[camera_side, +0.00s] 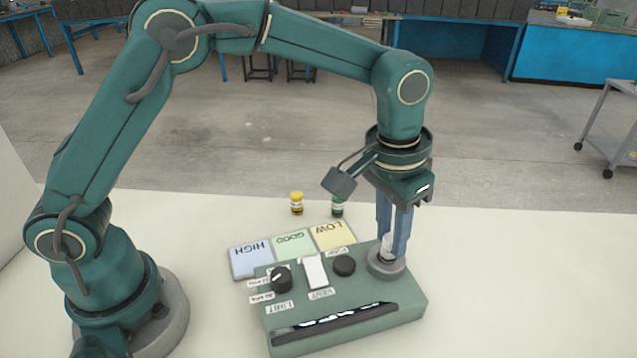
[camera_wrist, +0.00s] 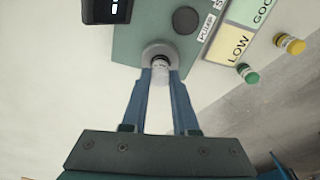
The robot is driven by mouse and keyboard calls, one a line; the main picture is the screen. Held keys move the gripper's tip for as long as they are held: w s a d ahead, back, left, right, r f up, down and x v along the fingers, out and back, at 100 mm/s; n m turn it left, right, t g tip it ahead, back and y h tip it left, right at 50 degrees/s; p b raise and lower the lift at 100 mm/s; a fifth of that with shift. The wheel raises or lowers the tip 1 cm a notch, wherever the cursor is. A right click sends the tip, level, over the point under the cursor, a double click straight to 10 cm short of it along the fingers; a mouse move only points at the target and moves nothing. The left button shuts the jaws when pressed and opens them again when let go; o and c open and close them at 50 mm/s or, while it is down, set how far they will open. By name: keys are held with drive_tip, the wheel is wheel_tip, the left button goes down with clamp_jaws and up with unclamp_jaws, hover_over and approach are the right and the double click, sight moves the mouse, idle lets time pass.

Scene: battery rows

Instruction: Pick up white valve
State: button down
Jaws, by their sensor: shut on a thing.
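The white valve (camera_side: 387,246) stands upright in a round grey socket (camera_side: 387,268) at the right end of the green control box (camera_side: 400,304). My gripper (camera_side: 390,250) points down from above with its blue fingers on either side of the valve, shut on it. In the wrist view, the valve (camera_wrist: 160,76) shows between the fingertips of my gripper (camera_wrist: 160,78), over the grey ring. The fingers hide part of it in the side view. I cannot tell whether the valve is seated in the socket or slightly lifted.
The box carries a black knob (camera_side: 281,278), a white switch (camera_side: 315,271) and a black button (camera_side: 344,265). Behind it lie HIGH, GOOD and LOW pads (camera_side: 294,246). A yellow-capped battery (camera_side: 297,203) and a green-capped one (camera_side: 337,208) stand beyond. The white table is clear at right.

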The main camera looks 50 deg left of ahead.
wheel_tip(320, 180, up, 3)
drive_tip(key=shift+f, duration=0.2)
drive_tip(key=a+r, duration=1.1)
drive_tip(key=shift+s+a+r, duration=0.25)
drive_tip(key=shift+a, duration=0.1)
idle(0.3)
idle(0.4)
